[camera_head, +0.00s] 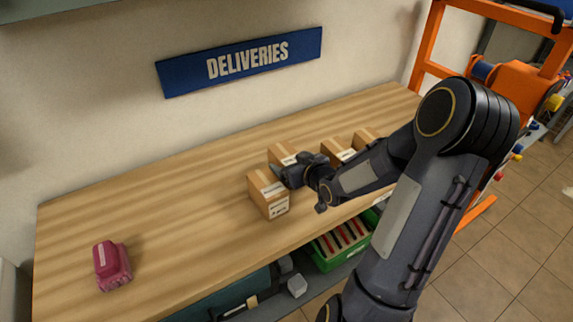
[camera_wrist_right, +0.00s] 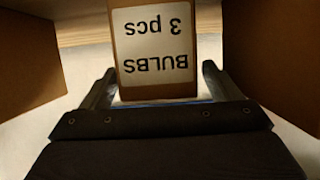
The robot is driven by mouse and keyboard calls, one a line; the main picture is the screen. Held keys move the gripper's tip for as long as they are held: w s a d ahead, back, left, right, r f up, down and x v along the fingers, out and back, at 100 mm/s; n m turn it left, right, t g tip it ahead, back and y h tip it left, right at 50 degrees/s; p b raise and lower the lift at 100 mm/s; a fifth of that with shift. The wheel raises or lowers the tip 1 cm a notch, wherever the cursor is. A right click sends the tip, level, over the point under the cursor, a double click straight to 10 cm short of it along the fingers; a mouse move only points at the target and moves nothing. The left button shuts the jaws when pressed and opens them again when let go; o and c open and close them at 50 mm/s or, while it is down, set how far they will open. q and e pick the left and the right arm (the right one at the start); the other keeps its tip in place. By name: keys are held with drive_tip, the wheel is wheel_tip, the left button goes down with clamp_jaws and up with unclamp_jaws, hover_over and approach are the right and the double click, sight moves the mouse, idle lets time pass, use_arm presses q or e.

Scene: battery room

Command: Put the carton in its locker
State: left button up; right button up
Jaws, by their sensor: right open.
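Several brown cartons with white labels stand on the wooden table under the DELIVERIES sign. One carton (camera_head: 268,194) is at the front left of the group, and another carton (camera_head: 281,154) is just behind it. My right gripper (camera_head: 276,174) is beside these two. In the right wrist view, a carton (camera_wrist_right: 155,45) labelled "BULBS 3 pcs", upside down in the picture, is between the open fingers of my right gripper (camera_wrist_right: 158,75). I cannot tell for sure which carton in the head view this is. My left gripper and any locker are not in view.
Two more cartons (camera_head: 337,151) (camera_head: 366,138) stand to the right, partly behind my right arm. A dark pink object (camera_head: 112,266) lies at the table's left. A green crate (camera_head: 340,245) is below the front edge. An orange frame (camera_head: 425,50) stands at right. The table's left half is mostly clear.

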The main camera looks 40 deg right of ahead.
drive_tip(key=shift+x, duration=0.85)
drive_tip(key=shift+c, duration=0.4)
drive_tip(key=shift+r, duration=0.15)
drive_tip(key=c, duration=1.3)
